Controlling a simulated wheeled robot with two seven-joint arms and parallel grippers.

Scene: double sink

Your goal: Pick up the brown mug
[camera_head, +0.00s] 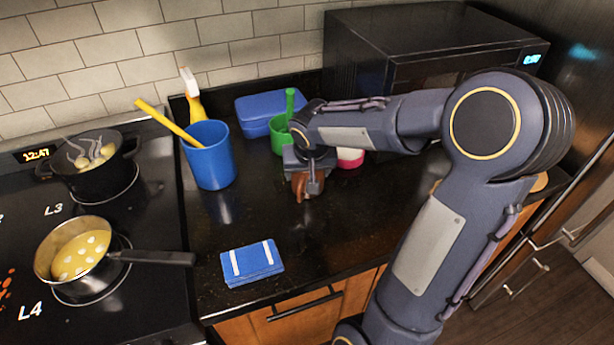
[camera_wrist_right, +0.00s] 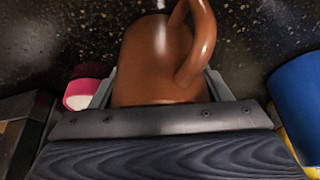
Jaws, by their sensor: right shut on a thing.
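The brown mug (camera_head: 301,188) is on or just above the black counter in the head view, mostly hidden by my right gripper (camera_head: 309,178). In the right wrist view the brown mug (camera_wrist_right: 155,55) fills the middle, lying across the view with its handle toward the upper right. My right gripper (camera_wrist_right: 160,95) is shut on the mug, with one finger on each side of its body. I cannot tell whether the mug is clear of the counter. My left gripper is in neither view.
A blue cup with a yellow utensil (camera_head: 208,155) stands left of the mug. The stove with two pots is left.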

